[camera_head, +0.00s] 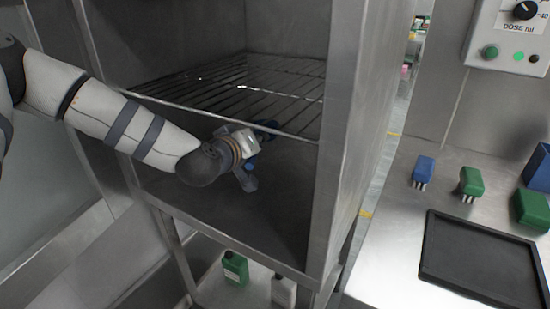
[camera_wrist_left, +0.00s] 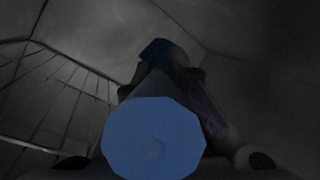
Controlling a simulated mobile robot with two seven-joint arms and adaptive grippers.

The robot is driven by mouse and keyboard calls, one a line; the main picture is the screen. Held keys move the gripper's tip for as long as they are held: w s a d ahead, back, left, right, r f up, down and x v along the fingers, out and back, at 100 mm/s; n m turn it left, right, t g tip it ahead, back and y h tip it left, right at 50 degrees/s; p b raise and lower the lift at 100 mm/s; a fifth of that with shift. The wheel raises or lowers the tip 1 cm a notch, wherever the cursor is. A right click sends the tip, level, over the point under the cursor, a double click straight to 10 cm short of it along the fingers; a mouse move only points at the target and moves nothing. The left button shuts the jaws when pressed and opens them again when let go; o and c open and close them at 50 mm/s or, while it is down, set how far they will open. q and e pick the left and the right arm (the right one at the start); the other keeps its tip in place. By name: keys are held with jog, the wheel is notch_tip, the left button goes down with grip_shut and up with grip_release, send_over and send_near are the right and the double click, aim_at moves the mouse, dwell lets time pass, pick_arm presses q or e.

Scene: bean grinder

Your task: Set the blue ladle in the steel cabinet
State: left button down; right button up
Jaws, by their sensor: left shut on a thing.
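The steel cabinet (camera_head: 345,110) stands open toward me, with a wire shelf (camera_head: 235,88) across its inside and a space below it. My left gripper (camera_head: 255,150) is at the cabinet's opening, near the shelf's front rail. It is shut on the blue ladle (camera_head: 267,127), mostly hidden by the gripper in the head view. In the left wrist view, the ladle's round blue end (camera_wrist_left: 155,140) faces the camera, and a darker blue part (camera_wrist_left: 155,50) shows beyond it between the fingers (camera_wrist_left: 160,85). I cannot tell whether the ladle touches the shelf. My right gripper is not in view.
A green bottle (camera_head: 235,268) and a pale bottle (camera_head: 283,290) stand on a lower level. On the right counter are a blue brush (camera_head: 423,168), a green brush (camera_head: 471,182), a black tray (camera_head: 480,258) and a blue bin (camera_head: 538,168). The wire shelf looks empty.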

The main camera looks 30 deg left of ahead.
pick_arm(q)
jog(key=f, duration=0.3)
jog(key=f+b, duration=0.1)
jog(key=f, duration=0.2)
jog(key=s+f+b, duration=0.1)
jog(key=f, duration=0.2)
jog(key=shift+s+f, duration=0.1)
jog(key=shift+f, duration=0.3)
jog(key=shift+r, duration=0.2)
jog(key=shift+f, duration=0.2)
jog(key=c, duration=1.6)
grip_release()
jog(key=shift+r, duration=0.1)
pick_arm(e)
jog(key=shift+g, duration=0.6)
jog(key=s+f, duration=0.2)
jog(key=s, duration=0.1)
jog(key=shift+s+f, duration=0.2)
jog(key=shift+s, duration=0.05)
pick_arm(q)
jog(key=shift+r, duration=0.1)
